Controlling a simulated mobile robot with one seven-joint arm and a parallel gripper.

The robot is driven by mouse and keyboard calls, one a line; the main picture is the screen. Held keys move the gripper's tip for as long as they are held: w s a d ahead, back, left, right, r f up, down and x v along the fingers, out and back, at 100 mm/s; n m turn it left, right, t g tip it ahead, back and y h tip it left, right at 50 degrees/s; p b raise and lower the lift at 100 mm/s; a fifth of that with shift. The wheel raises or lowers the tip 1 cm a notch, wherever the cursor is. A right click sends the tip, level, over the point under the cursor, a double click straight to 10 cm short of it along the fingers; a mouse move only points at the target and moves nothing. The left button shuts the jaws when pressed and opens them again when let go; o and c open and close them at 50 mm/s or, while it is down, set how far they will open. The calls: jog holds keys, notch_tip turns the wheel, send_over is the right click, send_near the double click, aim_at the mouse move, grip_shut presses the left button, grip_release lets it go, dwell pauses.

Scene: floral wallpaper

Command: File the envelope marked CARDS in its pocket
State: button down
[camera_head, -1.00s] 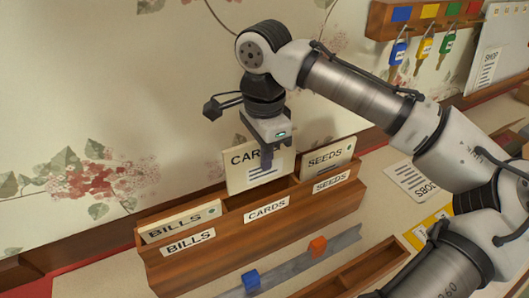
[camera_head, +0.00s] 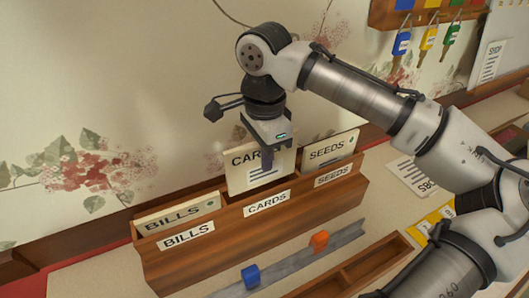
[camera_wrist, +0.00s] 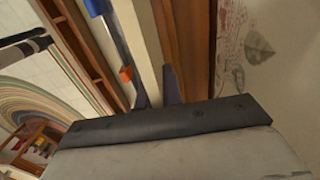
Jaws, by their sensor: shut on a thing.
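The cream envelope marked CARDS (camera_head: 243,180) stands upright in the head view, its lower part hidden behind the front wall of the wooden holder. My gripper (camera_head: 267,158) is shut on its top edge and covers the end of its printed word. The wooden holder (camera_head: 215,256) has three labelled pockets. The envelope is at the middle pocket, above the CARDS label (camera_head: 267,203). In the wrist view the pale envelope (camera_wrist: 143,45) runs up from between the dark fingertips (camera_wrist: 158,88). Whether its lower edge touches the pocket floor is hidden.
A BILLS envelope (camera_head: 178,215) fills the left pocket and a SEEDS envelope (camera_head: 328,150) the right one. In front lies a grey rail with a blue block (camera_head: 251,277) and an orange block (camera_head: 320,241). The floral wall is close behind.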

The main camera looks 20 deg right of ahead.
aim_at(265, 182)
jog(key=shift+f+b, duration=1.1)
jog(key=shift+f, duration=1.05)
jog(key=c, duration=1.5)
grip_release()
jog(key=shift+r, duration=0.1)
notch_tip(265, 182, up, 14)
jog(key=shift+f, duration=0.2)
